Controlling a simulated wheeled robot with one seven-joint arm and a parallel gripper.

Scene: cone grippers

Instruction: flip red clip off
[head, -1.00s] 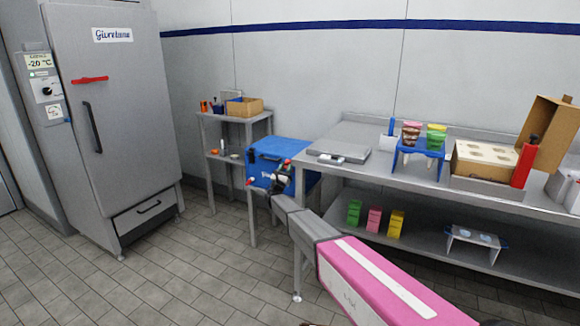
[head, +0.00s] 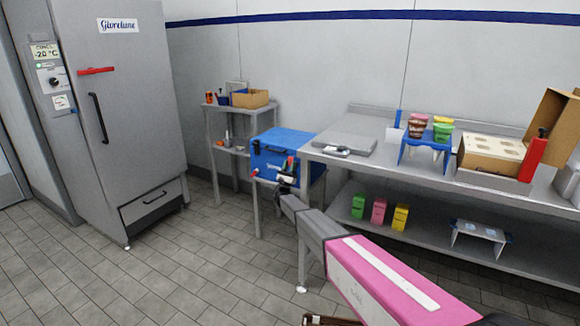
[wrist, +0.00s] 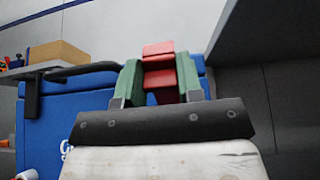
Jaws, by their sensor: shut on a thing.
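The blue cooler box (head: 283,140) stands on a low stand between the shelf and the long table, its lid down. A red clip (wrist: 160,78) shows in the wrist view on the box's front, between the green fingers of my gripper (wrist: 160,82). My gripper is shut on this clip. In the head view my gripper (head: 288,172) is at the right part of the box's front and partly hides it. Another small red clip (head: 255,172) shows at the left of the box's front. The held clip's lower end is hidden.
The long steel table (head: 350,166) stands close on the right of the box, and its edge looms at upper right in the wrist view. A small shelf (head: 240,115) with a cardboard box (head: 250,99) is on the left. The freezer (head: 125,120) stands further left.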

